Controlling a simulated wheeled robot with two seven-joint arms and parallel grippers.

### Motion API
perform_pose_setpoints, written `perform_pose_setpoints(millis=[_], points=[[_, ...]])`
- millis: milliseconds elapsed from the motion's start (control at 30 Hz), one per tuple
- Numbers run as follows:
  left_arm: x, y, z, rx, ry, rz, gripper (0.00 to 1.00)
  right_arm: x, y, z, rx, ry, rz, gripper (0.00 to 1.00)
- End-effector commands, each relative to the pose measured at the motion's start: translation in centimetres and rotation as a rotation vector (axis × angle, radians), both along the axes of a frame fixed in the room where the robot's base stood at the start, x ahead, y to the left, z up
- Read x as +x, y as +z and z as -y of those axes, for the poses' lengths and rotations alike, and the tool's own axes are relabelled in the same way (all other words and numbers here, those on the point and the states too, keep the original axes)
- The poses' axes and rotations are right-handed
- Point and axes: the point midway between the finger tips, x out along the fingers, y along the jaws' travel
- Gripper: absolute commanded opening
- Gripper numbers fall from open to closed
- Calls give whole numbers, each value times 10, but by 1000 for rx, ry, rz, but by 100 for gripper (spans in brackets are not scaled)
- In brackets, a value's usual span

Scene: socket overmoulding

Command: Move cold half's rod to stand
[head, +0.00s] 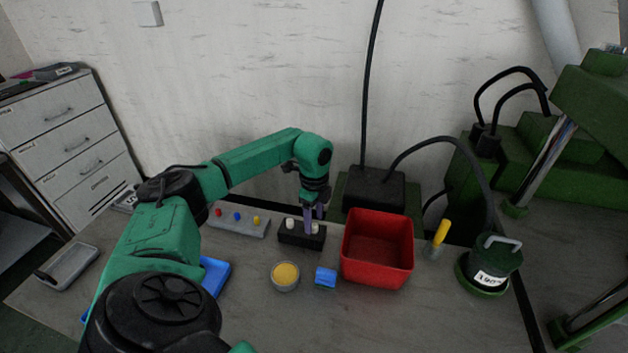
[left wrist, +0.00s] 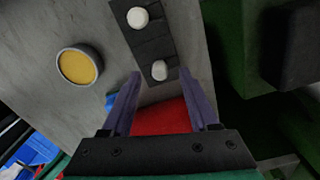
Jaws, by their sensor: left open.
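A black stand (head: 300,238) sits on the table below my left gripper. Two white-topped rods stand upright in it, a left one (head: 290,223) and a right one (head: 314,228). Both also show in the left wrist view, one farther off (left wrist: 138,17) and one nearer (left wrist: 158,70). My left gripper (head: 313,219) points down at the stand's right end. In the left wrist view its purple fingers (left wrist: 160,75) are spread, with the nearer white top between their tips; I cannot tell if they touch it. Which rod belongs to the cold half is not shown. My right gripper is out of view.
A red bin (head: 377,279) stands right of the stand. A cup of yellow material (head: 285,275) and a blue block (head: 326,277) lie in front. A grey strip with coloured knobs (head: 237,226) is at left. A green weight-like pot (head: 489,265) is at right.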

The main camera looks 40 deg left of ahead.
Motion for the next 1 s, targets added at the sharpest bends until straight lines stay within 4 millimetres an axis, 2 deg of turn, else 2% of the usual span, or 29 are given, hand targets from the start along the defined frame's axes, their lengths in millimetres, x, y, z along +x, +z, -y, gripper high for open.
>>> perform_pose_setpoints(millis=[167, 400, 500, 633, 1000], points=[[1, 42, 0, 1, 0, 8, 60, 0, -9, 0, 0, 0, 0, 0], [1, 111, 0, -1, -1, 8, 60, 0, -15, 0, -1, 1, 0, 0], [1, 127, 0, 0, 0, 4, 60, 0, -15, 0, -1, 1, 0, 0], [0, 135, 0, 0, 0, 2, 60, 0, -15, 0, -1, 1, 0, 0], [0, 135, 0, 0, 0, 1, 60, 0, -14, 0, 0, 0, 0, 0]])
